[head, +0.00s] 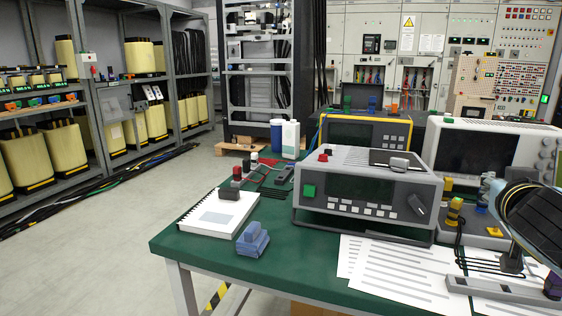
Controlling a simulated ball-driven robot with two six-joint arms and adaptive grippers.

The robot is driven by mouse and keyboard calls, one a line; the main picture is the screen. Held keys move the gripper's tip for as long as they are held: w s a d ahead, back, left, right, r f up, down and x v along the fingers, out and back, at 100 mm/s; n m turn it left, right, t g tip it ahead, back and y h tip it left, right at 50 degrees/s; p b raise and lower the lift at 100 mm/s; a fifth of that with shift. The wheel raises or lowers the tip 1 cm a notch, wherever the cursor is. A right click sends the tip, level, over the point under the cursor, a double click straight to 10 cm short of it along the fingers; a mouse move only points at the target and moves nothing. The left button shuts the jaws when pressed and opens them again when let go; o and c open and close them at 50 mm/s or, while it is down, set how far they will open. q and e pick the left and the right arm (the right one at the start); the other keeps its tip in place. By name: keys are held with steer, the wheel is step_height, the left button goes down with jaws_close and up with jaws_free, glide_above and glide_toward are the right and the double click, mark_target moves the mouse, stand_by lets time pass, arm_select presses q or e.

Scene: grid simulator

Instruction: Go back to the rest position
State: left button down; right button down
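My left gripper is not in view, and no arm comes in from the left. At the right edge of the head view, a dark rounded part with pale edges reaches in over the green table (203,252). It looks like part of my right arm, but the picture cuts it off. I cannot make out two fingertips there or whether they are open or shut. I see nothing held.
The table holds a grey instrument (366,188), a yellow-framed instrument (365,132), a white oscilloscope (487,150), a notebook (219,212), a blue block (252,240) and paper sheets (400,274). Shelves (95,110) line the left wall. The floor (95,235) left of the table is largely clear.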

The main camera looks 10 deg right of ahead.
steer(key=s+a+f+n+g+y, duration=0.25)
steer(key=s+a+f, duration=0.3)
steer(key=s, duration=0.35)
steer(key=s+a+f+n+g+y, duration=0.25)
steer(key=s+a+f+g, duration=0.2)
steer(key=s+a, duration=0.35)
steer(key=s+a+f+n+g+y, duration=0.2)
steer(key=s+a+f+y, duration=0.3)
steer(key=s, duration=0.5)
step_height(320, 180, down, 30)
steer(key=s+d+g+h+b, duration=0.1)
steer(key=s+d+g+b, duration=0.1)
steer(key=s, duration=0.1)
steer(key=s+d+f+g+b, duration=0.1)
steer(key=s+f+b, duration=0.1)
steer(key=s+f, duration=1.4)
steer(key=shift+s+f+m+h, duration=0.15)
steer(key=shift+s+m+h, duration=0.15)
steer(key=shift+s, duration=0.9)
steer(key=shift+d, duration=0.1)
